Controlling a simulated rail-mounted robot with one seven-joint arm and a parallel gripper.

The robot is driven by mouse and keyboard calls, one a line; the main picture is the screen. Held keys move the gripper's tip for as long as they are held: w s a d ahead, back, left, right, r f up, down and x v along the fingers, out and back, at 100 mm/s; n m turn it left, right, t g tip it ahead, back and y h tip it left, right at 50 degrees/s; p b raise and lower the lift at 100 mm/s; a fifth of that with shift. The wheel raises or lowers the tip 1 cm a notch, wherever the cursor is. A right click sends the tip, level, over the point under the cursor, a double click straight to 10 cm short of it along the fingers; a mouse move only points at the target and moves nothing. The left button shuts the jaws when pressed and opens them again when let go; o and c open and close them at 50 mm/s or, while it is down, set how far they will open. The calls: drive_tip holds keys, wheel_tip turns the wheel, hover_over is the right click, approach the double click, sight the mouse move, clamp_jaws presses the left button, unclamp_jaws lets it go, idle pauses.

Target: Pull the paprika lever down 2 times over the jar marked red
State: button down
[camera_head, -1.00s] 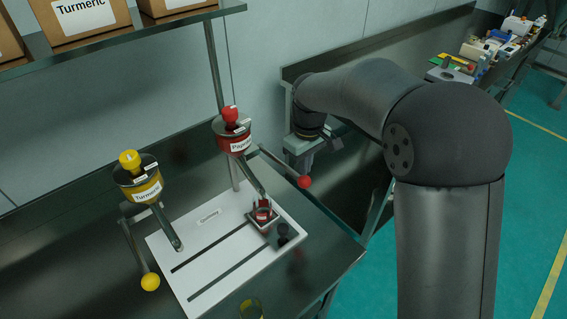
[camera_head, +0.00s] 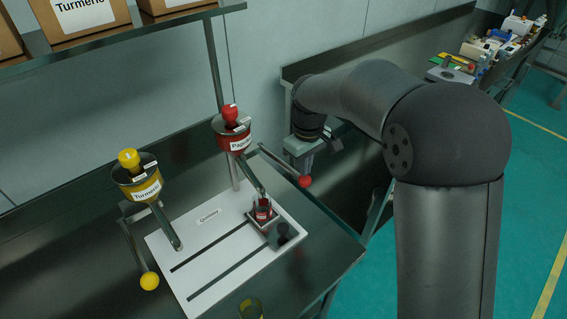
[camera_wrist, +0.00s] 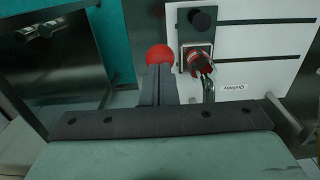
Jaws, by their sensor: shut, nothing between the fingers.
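The red paprika dispenser (camera_head: 233,137) stands at the back of the white board (camera_head: 190,250). Its lever ends in a red ball (camera_head: 304,182) on the right, and the ball also shows in the wrist view (camera_wrist: 159,55). The jar with red marking (camera_head: 263,209) sits on a small holder on the board, under the paprika spout; it also shows in the wrist view (camera_wrist: 198,61). My gripper (camera_wrist: 158,72) is shut and empty, its fingertips at the red ball in the picture; whether they touch it I cannot tell. In the head view my gripper (camera_head: 303,172) is beside the ball.
The yellow turmeric dispenser (camera_head: 140,188) with its yellow lever ball (camera_head: 150,281) stands to the left. A yellow jar (camera_head: 251,309) is at the front edge. Labelled boxes (camera_head: 85,20) sit on the shelf above. A bench with several items (camera_head: 490,45) is at the far right.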

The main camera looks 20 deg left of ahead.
sight(305, 180)
drive_tip(key=shift+f+b, duration=1.7)
drive_tip(key=shift+f, duration=1.1)
drive_tip(key=shift+r, duration=0.1)
wheel_tip(305, 180, up, 10)
drive_tip(key=p, duration=0.7)
drive_tip(key=shift+f, duration=0.2)
